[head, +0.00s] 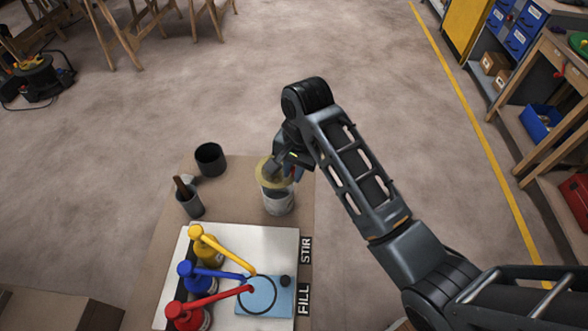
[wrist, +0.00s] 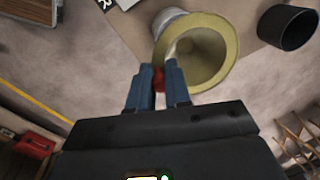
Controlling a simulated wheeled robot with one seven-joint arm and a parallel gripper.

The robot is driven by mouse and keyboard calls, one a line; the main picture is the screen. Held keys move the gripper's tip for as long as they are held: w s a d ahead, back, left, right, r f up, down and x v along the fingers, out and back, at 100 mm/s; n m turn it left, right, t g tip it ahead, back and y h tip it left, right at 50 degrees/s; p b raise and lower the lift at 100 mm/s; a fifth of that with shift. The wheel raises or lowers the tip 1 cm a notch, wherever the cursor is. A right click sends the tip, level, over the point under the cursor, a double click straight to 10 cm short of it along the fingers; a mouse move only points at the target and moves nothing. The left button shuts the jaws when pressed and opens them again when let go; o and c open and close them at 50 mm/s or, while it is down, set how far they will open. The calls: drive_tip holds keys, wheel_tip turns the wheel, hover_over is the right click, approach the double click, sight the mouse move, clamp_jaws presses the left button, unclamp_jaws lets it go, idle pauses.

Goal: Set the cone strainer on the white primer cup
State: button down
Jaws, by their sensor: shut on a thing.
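The cone strainer has a wide pale yellow rim and shows in the head view (head: 263,172) and, large, in the wrist view (wrist: 232,45). My gripper (wrist: 160,72) is shut on it at the rim's near left edge, with a small red piece between the fingertips. In the head view my gripper (head: 285,172) is partly hidden by my wrist. The whitish primer cup (head: 278,204) stands upright on the brown bench, just below the strainer in the head view. In the wrist view a pale cup (wrist: 172,18) shows partly behind the strainer. I cannot tell whether strainer and cup touch.
A dark empty pot (head: 210,160) and a grey cup (head: 190,202) with a brown handle in it stand to the left. Yellow, blue and red pump bottles (head: 208,250) stand on a white board in front, near a blue pad (head: 262,310).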

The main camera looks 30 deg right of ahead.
drive_tip(key=shift+f+b, duration=1.15)
drive_tip(key=shift+f, duration=1.95)
drive_tip(key=c, duration=0.5)
unclamp_jaws()
drive_tip(key=shift+r, duration=0.15)
drive_tip(key=shift+r+p, duration=3.4)
drive_tip(key=shift+p, duration=0.75)
drive_tip(key=shift+f, duration=0.1)
